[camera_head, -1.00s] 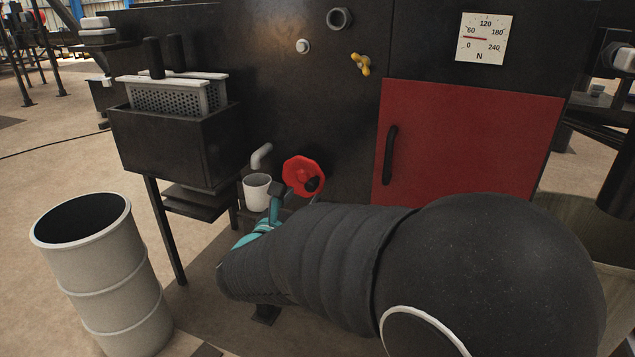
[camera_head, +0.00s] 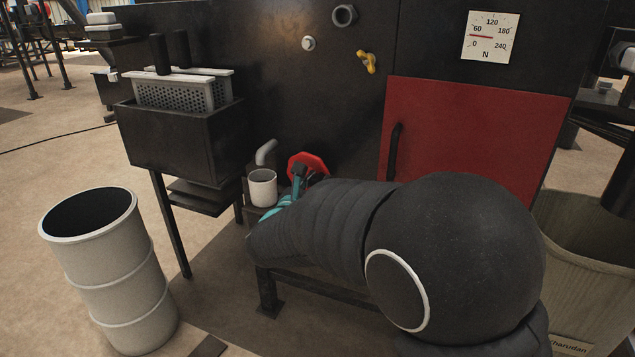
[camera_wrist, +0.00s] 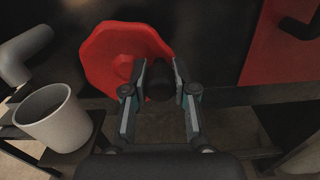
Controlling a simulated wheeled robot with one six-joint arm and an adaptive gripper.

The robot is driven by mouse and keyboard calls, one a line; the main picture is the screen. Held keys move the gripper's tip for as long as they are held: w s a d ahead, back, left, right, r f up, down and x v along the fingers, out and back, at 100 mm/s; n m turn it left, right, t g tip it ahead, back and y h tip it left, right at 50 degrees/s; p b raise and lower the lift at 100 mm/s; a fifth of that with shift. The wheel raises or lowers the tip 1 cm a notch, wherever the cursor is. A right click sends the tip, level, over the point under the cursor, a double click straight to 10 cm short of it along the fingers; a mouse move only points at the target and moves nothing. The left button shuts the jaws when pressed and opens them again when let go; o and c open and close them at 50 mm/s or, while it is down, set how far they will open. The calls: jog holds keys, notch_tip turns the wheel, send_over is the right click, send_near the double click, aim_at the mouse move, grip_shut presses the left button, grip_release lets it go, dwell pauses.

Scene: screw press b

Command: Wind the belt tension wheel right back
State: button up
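The red tension wheel (camera_head: 310,160) is on the lower front of the black machine, partly hidden by my arm in the head view. In the wrist view the wheel (camera_wrist: 112,58) fills the upper left. Its black knob (camera_wrist: 160,82) sticks out between my fingers. My gripper (camera_wrist: 160,76) is open, with one finger on each side of the knob; whether they touch it is unclear. In the head view my gripper (camera_head: 299,178) is in front of the wheel. The gauge (camera_head: 490,36), marked N, has its red needle pointing left, near 60.
A white cup (camera_head: 262,189) stands left of the wheel under a grey spout (camera_head: 266,152); the cup is close to my gripper's left. A red door (camera_head: 475,140) with a black handle is on the right. A pale drum (camera_head: 115,280) stands at the front left.

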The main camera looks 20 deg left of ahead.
aim_at(306, 161)
grip_shut()
jog(key=shift+b, duration=0.35)
jog(key=n+b, duration=0.2)
jog(key=n, duration=0.1)
jog(key=shift+a+r, duration=0.15)
jog(key=shift+r, duration=0.25)
jog(key=n, duration=0.1)
jog(key=r+n+b, duration=0.1)
jog(key=n, duration=0.1)
jog(key=a+n, duration=0.1)
jog(key=shift+r+n, duration=0.25)
jog(key=shift+n, duration=0.05)
jog(key=n, duration=0.2)
jog(key=a+r+n, duration=0.1)
jog(key=n, duration=0.1)
jog(key=shift+w+a, duration=0.1)
jog(key=shift+a+n+p, duration=0.3)
jog(key=shift+n+p, duration=0.15)
jog(key=shift+n, duration=0.55)
jog(key=shift+a+n+p, duration=0.25)
jog(key=shift+n+p, duration=0.15)
jog(key=shift+n, duration=0.6)
jog(key=o, duration=0.9)
grip_release()
